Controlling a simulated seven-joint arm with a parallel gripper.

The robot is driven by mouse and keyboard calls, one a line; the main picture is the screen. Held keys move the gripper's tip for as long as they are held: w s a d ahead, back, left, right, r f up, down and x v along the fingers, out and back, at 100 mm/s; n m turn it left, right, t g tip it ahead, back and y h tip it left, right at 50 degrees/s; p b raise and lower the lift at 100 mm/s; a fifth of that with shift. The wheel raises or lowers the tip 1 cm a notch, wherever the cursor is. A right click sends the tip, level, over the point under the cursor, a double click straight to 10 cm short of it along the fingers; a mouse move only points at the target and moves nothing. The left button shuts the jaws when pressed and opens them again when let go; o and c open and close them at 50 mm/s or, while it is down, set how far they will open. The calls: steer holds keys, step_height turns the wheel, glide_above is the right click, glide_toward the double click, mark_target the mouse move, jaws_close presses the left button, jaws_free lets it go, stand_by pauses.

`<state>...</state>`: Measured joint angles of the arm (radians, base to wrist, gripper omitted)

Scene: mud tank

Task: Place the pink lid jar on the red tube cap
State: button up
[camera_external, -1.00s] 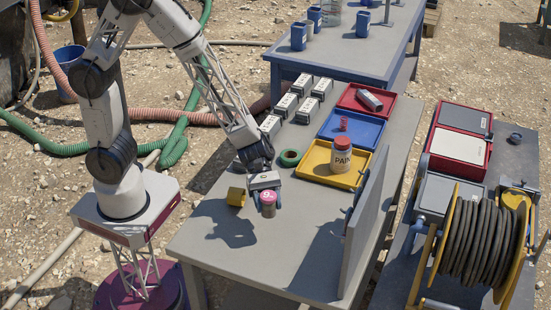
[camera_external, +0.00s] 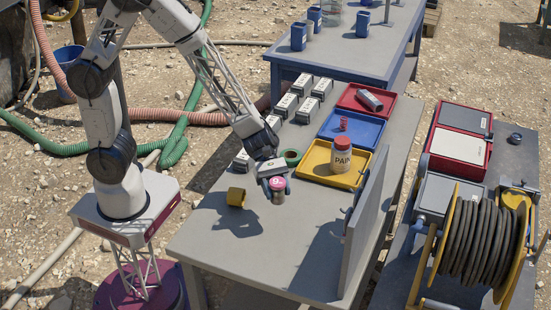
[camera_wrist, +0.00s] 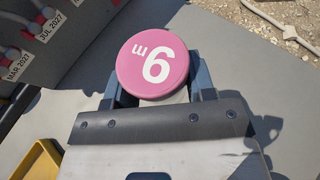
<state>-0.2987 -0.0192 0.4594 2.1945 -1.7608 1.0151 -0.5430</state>
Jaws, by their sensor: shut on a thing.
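The pink lid jar (camera_external: 278,184) is upright between the fingers of my gripper (camera_external: 277,190), near the middle of the grey table. Its round pink lid (camera_wrist: 152,66) fills the upper middle of the wrist view, with white markings upside down. My gripper (camera_wrist: 157,92) is shut on the jar, one dark finger on each side. I cannot tell whether the jar's base touches the table. A small red piece, which looks like the red tube cap (camera_external: 343,124), stands in the blue tray (camera_external: 371,137), up and right of my gripper.
The yellow tray (camera_external: 310,161) holds a red-lidded paint jar (camera_external: 341,155). The red tray (camera_external: 388,103) holds a grey piece. An upright panel (camera_external: 362,225) stands at the right.

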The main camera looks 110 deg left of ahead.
steer(key=s+a+r+n+t+y, duration=0.1)
steer(key=a+r+n+y, duration=0.1)
steer(key=a, duration=0.7)
steer(key=s+a+r+n+t+y, duration=0.1)
steer(key=s+a+r+n+y, duration=0.1)
steer(key=a, duration=0.7)
steer(key=s+a+r+n+t+y, duration=0.1)
steer(key=s+a+r+t, duration=0.1)
steer(key=a, duration=0.8)
steer(key=shift+r+n+y, duration=0.4)
steer(key=shift+w, duration=0.15)
glide_above(342, 140)
steer(key=shift+f, duration=0.75)
steer(key=shift+f, duration=1.75)
steer(key=shift+f, duration=0.15)
